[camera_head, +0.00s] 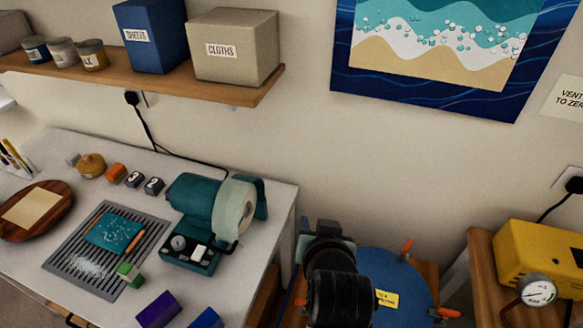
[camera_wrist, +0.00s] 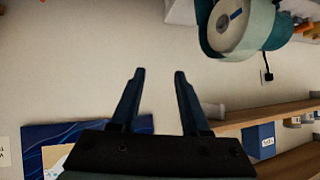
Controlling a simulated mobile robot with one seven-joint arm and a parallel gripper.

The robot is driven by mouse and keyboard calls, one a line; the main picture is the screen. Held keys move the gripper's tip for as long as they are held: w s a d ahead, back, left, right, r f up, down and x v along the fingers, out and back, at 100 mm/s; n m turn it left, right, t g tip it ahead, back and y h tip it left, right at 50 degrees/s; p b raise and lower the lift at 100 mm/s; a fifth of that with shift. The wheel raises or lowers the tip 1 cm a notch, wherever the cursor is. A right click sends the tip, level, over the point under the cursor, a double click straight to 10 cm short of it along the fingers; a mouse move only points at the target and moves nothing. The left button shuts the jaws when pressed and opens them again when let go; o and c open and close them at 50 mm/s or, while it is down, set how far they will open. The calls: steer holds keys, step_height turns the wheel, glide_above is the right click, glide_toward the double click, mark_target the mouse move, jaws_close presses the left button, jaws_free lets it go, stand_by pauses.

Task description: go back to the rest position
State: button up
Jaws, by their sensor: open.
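My gripper (camera_wrist: 158,75) is open in the wrist view, with its two dark fingers apart and nothing between them. The wall lies behind the fingers in that view. In the head view my dark arm shows at the lower middle, in front of a round blue lid (camera_head: 398,282) with orange clamps and a yellow label. The fingertips cannot be made out in the head view.
A white workbench (camera_head: 50,160) at left bears a teal sanding machine (camera_head: 205,205), a slatted grate (camera_head: 75,262) and small blocks. A wooden shelf (camera_head: 150,84) with boxes hangs above. A yellow machine (camera_head: 540,262) stands at right.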

step_height(320, 180, up, 27)
steer(key=w+a+n+t, duration=0.1)
steer(key=w+a+t, duration=0.1)
steer(key=t, duration=0.6)
steer(key=s+a+r+t, duration=0.1)
steer(key=s+r+t, duration=0.3)
steer(key=r, duration=0.6)
steer(key=s+a+r+n+t+b, duration=0.1)
steer(key=s+r+t, duration=0.3)
steer(key=s+r, duration=0.5)
step_height(320, 180, up, 2)
steer(key=shift+s+a+r, duration=0.1)
steer(key=shift+s+a, duration=0.15)
steer(key=shift+a, duration=0.15)
steer(key=shift+s, duration=0.1)
